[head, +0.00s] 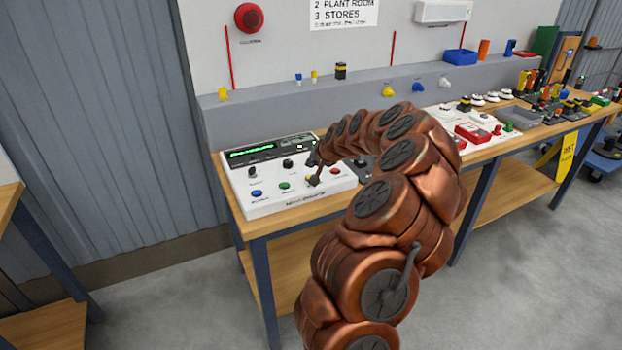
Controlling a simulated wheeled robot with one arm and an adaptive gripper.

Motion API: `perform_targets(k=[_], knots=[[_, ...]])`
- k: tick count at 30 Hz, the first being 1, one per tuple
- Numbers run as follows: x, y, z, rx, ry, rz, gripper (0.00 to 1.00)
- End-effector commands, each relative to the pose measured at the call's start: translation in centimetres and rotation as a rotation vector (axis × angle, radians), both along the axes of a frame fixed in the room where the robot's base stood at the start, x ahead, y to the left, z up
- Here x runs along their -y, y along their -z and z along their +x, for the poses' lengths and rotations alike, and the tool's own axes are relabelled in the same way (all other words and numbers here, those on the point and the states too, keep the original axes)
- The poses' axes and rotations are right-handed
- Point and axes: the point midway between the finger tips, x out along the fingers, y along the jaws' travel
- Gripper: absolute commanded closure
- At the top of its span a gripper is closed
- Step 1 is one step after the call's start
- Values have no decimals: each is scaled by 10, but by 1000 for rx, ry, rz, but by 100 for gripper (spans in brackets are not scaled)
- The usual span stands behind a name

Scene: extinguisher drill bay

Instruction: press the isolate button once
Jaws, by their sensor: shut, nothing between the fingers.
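A white control panel (262,203) lies at the left end of the wooden bench, with a dark display strip (262,150) showing green text. On it I see a blue button (257,193), a green button (284,186), a red button (335,171) and dark knobs. The labels under them are too small to read, so I cannot tell which one is the isolate button. My gripper (313,180) is shut and small in view, low over the panel between the green and red buttons, by a yellow spot. I cannot tell whether it touches the panel. My arm hides the panel's right side.
The bench (475,158) runs to the right, crowded with other panels, red boxes and a grey tray. A grey ledge (265,104) behind holds small coloured items, with a blue bin (459,57). The floor in front is clear.

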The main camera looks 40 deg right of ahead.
Motion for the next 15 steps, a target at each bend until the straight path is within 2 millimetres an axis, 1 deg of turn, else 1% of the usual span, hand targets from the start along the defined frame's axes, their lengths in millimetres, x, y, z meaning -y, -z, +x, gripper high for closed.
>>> perform_targets(k=[1,5,15], knots=[[0,11,0,0,0,0,100],[1,19,0,1,1,-1,100],[1,21,0,2,2,-2,100]])
